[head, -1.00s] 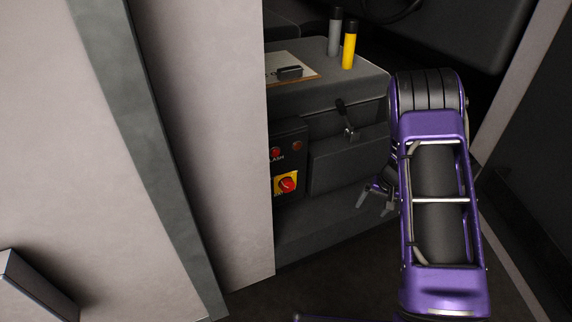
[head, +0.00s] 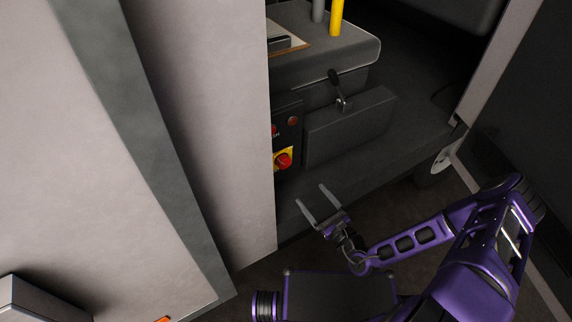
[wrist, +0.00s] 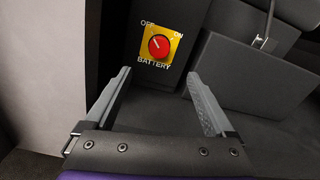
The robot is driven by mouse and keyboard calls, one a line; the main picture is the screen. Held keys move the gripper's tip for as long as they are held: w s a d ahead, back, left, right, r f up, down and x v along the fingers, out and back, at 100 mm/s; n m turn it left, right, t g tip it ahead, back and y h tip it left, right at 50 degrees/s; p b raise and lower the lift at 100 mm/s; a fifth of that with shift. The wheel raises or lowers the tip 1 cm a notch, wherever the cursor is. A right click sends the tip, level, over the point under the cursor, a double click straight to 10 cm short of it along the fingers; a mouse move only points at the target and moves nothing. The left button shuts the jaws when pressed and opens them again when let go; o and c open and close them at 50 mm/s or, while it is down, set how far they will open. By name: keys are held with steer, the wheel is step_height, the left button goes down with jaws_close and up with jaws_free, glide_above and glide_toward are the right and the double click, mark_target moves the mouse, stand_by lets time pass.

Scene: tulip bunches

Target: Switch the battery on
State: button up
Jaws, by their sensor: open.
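The battery switch is a red knob (wrist: 159,45) on a yellow plate (wrist: 175,60). The wrist view shows OFF at its upper left, ON at its upper right and BATTERY below. The knob's pointer seems to lean toward OFF, but it is small. In the head view the knob (head: 284,160) sits on a dark panel, its left side cut off by the pale wall. My gripper (head: 311,194) is open and empty, below and a little right of the switch, apart from it. In the wrist view its fingers (wrist: 159,73) point toward the switch, which lies between and beyond them.
The pale wall (head: 205,110) stands close on the left. A dark box-like cover (head: 348,125) juts out right of the panel. A grey ledge (head: 330,60) with a yellow cylinder (head: 337,18) is above. Dark floor is open below.

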mark_target(286, 164)
steer(key=x, duration=1.5)
steer(key=shift+a+b, duration=0.2)
steer(key=shift+b, duration=0.2)
steer(key=c, duration=1.4)
